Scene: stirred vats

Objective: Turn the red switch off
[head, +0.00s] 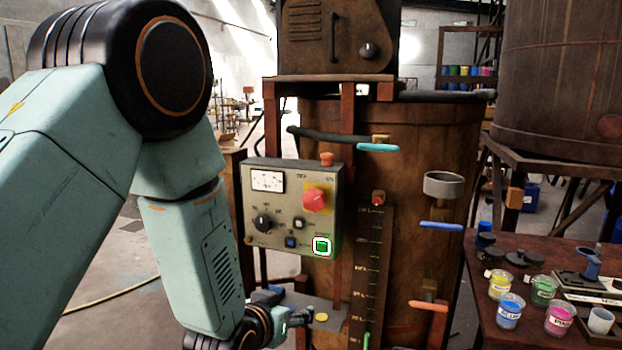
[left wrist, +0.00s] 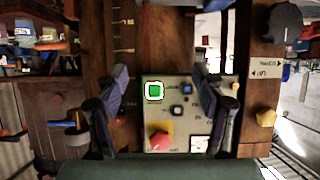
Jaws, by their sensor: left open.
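The red switch (head: 315,199) is a red knob on a yellow plate, on the right part of a grey control panel (head: 270,171) fixed before a rusty vat. Which way the switch is set is hard to tell. A lit green square button (head: 322,246) sits below it. The left wrist view shows the panel upside down, with the red switch (left wrist: 160,139) near the bottom and the green button (left wrist: 154,91) above it. My left gripper (head: 289,306) is below the panel in the head view. Its fingers (left wrist: 160,75) are spread apart and empty, framing the panel without visible contact.
The panel also has a dial gauge (head: 267,181), a black knob (head: 263,222), small buttons and an orange-red mushroom button (head: 326,158) on top. Colored valve handles, one of them blue (head: 440,225), stick out from the vat. A table with paint jars (head: 510,311) stands at right.

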